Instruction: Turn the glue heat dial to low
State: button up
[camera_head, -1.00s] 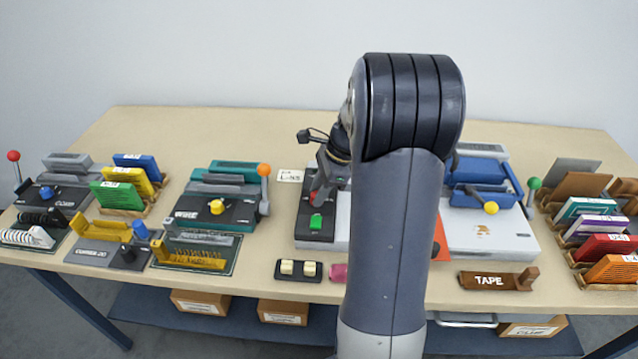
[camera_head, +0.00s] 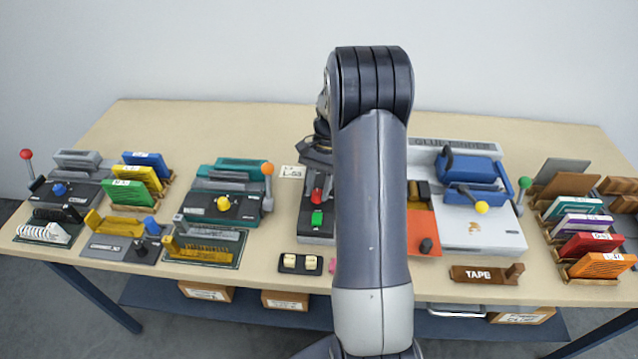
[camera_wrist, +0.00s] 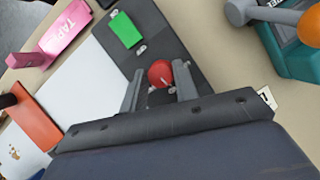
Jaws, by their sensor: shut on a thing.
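A red round knob (camera_head: 317,196), which looks like the glue heat dial, sits on a dark control panel (camera_head: 304,225) beside a green button (camera_head: 317,218). In the wrist view the red knob (camera_wrist: 160,73) sits between the two fingers of my gripper (camera_wrist: 160,84), which is shut on it. Small white marks lie on the panel near the knob, too small to read. The glue binder (camera_head: 497,235), a white machine with a blue clamp, extends to the right. My arm hides part of it.
An orange plate (camera_head: 422,228) with a dark knob lies right of my arm. A teal machine with an orange-tipped lever (camera_head: 267,169) stands left of the panel. The back of the table is clear.

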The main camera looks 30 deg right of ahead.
jog(key=n+h, duration=0.1)
jog(key=n, duration=0.2)
jog(key=n+g+h+p, duration=0.1)
jog(key=n, duration=0.2)
jog(key=shift+w+a+n, duration=0.15)
jog(key=shift+n, duration=0.15)
jog(key=n+h, duration=0.1)
jog(key=n, duration=0.2)
jog(key=n+h, duration=0.1)
jog(key=n, duration=0.2)
jog(key=shift+a+g+h, duration=0.15)
jog(key=shift+g+h, duration=0.15)
jog(key=shift+n, duration=0.4)
jog(key=o, duration=1)
jog(key=shift+c, duration=0.2)
jog(key=v, duration=1)
jog(key=shift+r+b, duration=0.35)
jog(key=shift+r, duration=0.05)
jog(key=shift+w, duration=0.15)
